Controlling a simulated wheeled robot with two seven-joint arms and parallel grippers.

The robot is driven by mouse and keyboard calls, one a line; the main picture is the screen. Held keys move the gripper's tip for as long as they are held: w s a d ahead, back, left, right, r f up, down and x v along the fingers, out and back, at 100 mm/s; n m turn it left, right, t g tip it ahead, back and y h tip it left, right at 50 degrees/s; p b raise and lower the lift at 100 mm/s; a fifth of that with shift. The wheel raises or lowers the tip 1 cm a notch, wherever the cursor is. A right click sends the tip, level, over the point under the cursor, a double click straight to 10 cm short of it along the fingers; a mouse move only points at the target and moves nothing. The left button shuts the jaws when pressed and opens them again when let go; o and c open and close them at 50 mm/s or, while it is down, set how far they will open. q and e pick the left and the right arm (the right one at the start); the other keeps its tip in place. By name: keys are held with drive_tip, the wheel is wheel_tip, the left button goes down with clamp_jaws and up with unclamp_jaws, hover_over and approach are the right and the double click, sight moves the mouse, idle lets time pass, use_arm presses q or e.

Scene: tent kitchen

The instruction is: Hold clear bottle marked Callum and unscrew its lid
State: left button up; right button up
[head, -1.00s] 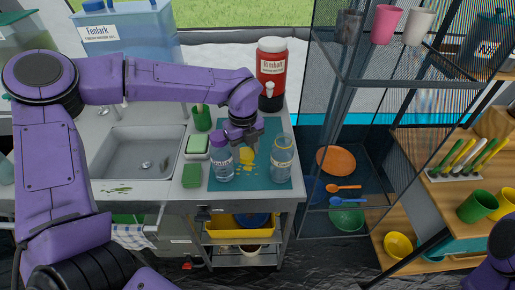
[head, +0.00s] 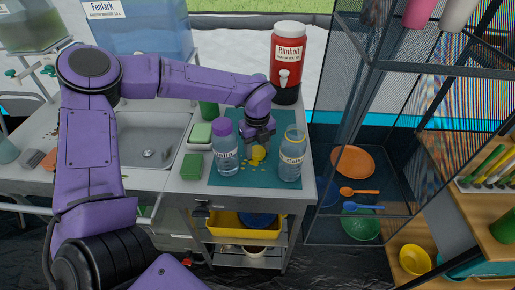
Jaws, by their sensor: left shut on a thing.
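Two clear bottles stand upright on a teal mat (head: 281,177) on the counter. The left bottle (head: 227,158) has a purple lid (head: 222,127). The right bottle (head: 291,158) has a yellowish band and no lid that I can see on its top. Their name marks are too small to read surely. My left gripper (head: 258,144) points down between the bottles, apart from both. It is shut on a small round yellow thing (head: 258,154), which looks like a lid, just above the mat. The fingers partly hide it. My right gripper is out of view.
A red drink dispenser (head: 287,62) stands behind the mat. A green sponge (head: 191,167) and a soap dish (head: 199,141) lie left of it, beside the sink (head: 150,155). A mesh rack (head: 345,120) stands close on the right.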

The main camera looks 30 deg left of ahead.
sight(257, 150)
use_arm(q)
drive_tip(key=o, duration=1.3)
drive_tip(key=shift+w+f, duration=0.15)
drive_tip(key=shift+f, duration=0.05)
drive_tip(key=shift+c, duration=0.2)
drive_tip(key=shift+r, duration=0.1)
wheel_tip(257, 150, up, 13)
drive_tip(key=shift+f, duration=0.2)
